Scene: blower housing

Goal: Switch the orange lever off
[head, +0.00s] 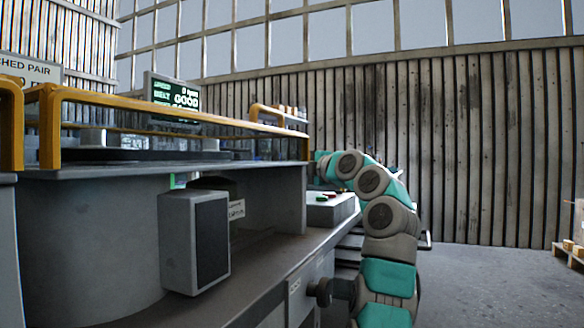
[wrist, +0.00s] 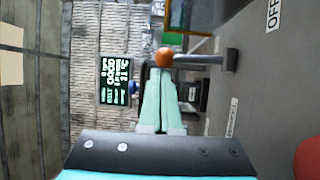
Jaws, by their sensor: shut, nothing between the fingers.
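The orange lever shows in the wrist view as a round orange knob (wrist: 164,57) on a grey shaft (wrist: 205,60) that runs right to a mount on the grey panel. An OFF label (wrist: 273,15) is on the panel, above and right of the lever in the picture. My gripper (wrist: 166,72) has its teal fingers together and empty, with the tips right at the knob. I cannot tell whether they touch it. In the head view the lever does not show, and my arm's far end is partly hidden near the bench.
A dark screen (wrist: 113,82) with green text and a red round part (wrist: 308,160) show in the wrist view. In the head view, yellow rails (head: 180,112) and a grey speaker-like box (head: 195,243) stand left of my arm. Open floor (head: 490,280) lies right.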

